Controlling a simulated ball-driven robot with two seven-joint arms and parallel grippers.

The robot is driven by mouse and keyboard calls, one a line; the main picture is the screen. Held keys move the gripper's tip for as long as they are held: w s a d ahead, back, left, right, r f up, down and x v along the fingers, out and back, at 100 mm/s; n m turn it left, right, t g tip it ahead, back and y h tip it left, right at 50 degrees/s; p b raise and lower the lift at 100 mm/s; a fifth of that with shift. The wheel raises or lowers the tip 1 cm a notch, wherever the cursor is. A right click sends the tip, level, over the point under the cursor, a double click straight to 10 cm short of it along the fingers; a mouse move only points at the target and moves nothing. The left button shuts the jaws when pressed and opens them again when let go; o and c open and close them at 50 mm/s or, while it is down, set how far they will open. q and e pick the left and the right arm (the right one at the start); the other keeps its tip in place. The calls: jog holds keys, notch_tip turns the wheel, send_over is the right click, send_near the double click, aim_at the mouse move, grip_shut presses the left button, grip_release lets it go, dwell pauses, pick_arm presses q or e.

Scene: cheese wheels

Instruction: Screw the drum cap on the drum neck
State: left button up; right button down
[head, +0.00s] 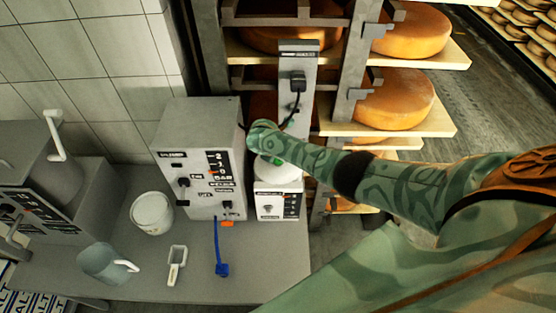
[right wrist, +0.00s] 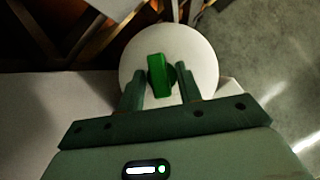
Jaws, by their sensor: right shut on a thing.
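The drum cap (right wrist: 158,76) is a small green piece over the middle of the white, round drum top (right wrist: 200,60) in the right wrist view. My right gripper (right wrist: 160,84) is shut on the cap, one finger on each side of it. In the head view a bit of the green cap (head: 278,161) shows below my right gripper (head: 270,156), above the white drum (head: 280,174). The drum neck is hidden under the cap and fingers, so I cannot tell how the cap is seated. My left gripper is not in view.
Shelves with cheese wheels (head: 397,98) rise behind. A white bucket (head: 152,212), a clear jug (head: 105,263) and a white scoop (head: 176,262) are on the grey counter (head: 265,280).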

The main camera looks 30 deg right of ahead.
jog(key=shift+s+f, duration=0.1)
jog(key=c, duration=0.9)
grip_release()
jog(key=shift+a+r+p, duration=0.2)
jog(key=shift+r+p, duration=0.15)
jog(key=shift+r, duration=0.15)
jog(key=p+v, duration=0.6)
jog(key=v, duration=0.9)
jog(key=shift+s+r, duration=0.1)
jog(key=shift+s, duration=0.05)
